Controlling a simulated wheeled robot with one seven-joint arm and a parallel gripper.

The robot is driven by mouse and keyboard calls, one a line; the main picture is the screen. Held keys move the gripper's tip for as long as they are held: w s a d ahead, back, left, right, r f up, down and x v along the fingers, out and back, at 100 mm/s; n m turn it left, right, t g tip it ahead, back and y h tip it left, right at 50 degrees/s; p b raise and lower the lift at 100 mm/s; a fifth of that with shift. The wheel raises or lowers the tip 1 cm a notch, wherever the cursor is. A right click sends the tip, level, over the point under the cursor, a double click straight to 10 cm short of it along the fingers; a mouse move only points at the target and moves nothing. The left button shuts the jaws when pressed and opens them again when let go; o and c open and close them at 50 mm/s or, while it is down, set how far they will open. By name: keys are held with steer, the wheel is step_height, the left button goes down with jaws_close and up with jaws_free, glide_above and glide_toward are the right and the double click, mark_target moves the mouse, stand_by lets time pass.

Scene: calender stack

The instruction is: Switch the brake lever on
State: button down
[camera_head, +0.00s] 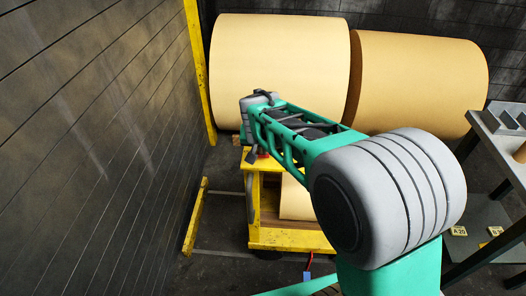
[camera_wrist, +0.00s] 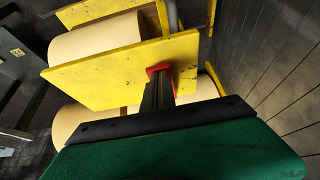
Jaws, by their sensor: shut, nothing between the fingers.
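A small red part (camera_wrist: 157,70), likely the brake lever, shows at the yellow panel's right side in the wrist view. My gripper (camera_wrist: 158,82) is shut and empty, its dark fingers reaching up to the red part. They overlap it in the picture; I cannot tell whether they touch it. The fingers hide most of it, so its position is unclear. In the head view, a bit of red (camera_head: 262,155) shows at the top of the yellow cart (camera_head: 290,238), beside my gripper (camera_head: 252,156).
Two large tan rolls (camera_head: 280,70) lie behind the cart. A dark panelled wall (camera_head: 90,130) stands at the left, with a yellow post (camera_head: 198,75). A grey metal table (camera_head: 500,135) stands at the right. A thin red item with a blue end (camera_head: 306,276) is low before the cart.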

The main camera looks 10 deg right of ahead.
steer(key=b, duration=0.1)
steer(key=f+t+b, duration=0.1)
steer(key=b, duration=0.1)
steer(key=shift+s+f+h, duration=0.2)
steer(key=shift+s+h, duration=0.1)
steer(key=shift+s+a+f+b, duration=0.1)
steer(key=shift+s+a+b, duration=0.05)
steer(key=shift+b, duration=0.25)
steer(key=r+p, duration=0.2)
steer(key=r, duration=0.1)
steer(key=r+p, duration=0.1)
steer(key=shift+s+a+r, duration=0.2)
steer(key=shift+s+r, duration=0.15)
steer(key=shift+s, duration=0.05)
steer(key=s+f+b+v, duration=0.1)
steer(key=v, duration=0.8)
steer(key=shift+s+r+b, duration=0.2)
steer(key=shift+s+b, duration=0.1)
steer(key=shift+a, duration=0.15)
